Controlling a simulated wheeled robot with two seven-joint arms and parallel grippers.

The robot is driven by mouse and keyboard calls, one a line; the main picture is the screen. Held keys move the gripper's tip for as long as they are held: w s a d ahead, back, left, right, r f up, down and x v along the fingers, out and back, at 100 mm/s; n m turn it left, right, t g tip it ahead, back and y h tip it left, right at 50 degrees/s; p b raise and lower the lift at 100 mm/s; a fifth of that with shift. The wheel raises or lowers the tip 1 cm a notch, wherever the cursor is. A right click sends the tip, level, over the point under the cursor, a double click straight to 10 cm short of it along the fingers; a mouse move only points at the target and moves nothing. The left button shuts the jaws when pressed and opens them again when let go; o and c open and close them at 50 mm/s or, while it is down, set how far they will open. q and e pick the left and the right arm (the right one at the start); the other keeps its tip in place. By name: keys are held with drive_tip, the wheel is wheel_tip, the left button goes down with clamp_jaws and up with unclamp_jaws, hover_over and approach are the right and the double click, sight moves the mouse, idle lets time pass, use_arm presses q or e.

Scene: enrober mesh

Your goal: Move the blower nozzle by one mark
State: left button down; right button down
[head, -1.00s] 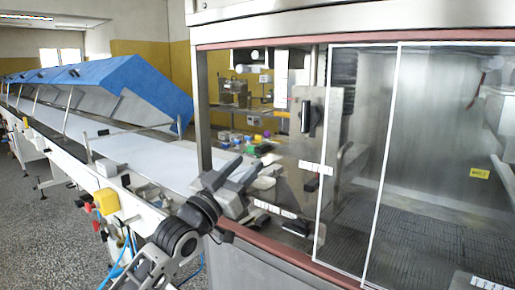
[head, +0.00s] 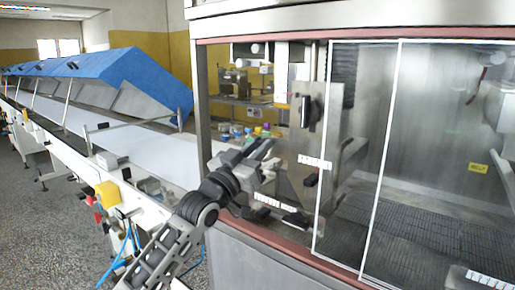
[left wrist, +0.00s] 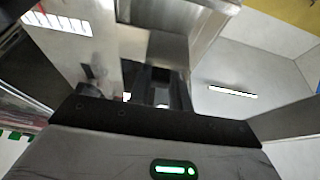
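My left gripper (head: 262,155) is in the front opening of the steel machine, left of an upright metal plate. Its two fingers look spread, with nothing seen between them. The plate carries a black handle (head: 306,111), a white marked strip (head: 315,162) and a small black knob (head: 311,180). A lower marked strip (head: 275,203) lies near the sill, with a black grip (head: 297,222) beside it. I cannot tell for sure which part is the blower nozzle. In the left wrist view, a marked strip (left wrist: 58,22) shows at upper left. My right gripper is not in view.
Clear panels (head: 383,150) close the right side of the machine. A steel post (head: 202,105) and a reddish sill (head: 265,240) frame the opening. A white conveyor (head: 150,148) with a blue cover (head: 125,75) runs off to the left. Small coloured items stand behind the gripper.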

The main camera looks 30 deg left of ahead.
use_arm(q)
drive_tip(key=shift+f, duration=0.85)
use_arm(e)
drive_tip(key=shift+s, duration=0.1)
use_arm(q)
drive_tip(key=c, duration=1.3)
unclamp_jaws()
drive_tip(key=shift+r, duration=0.1)
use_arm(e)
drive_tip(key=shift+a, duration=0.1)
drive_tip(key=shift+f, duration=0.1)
use_arm(q)
drive_tip(key=shift+b+v, duration=1.95)
drive_tip(key=shift+v, duration=6.05)
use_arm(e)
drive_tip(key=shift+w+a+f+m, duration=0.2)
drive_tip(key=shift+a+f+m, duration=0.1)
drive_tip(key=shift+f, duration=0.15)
use_arm(q)
drive_tip(key=shift+d+r, duration=0.1)
drive_tip(key=shift+r, duration=0.05)
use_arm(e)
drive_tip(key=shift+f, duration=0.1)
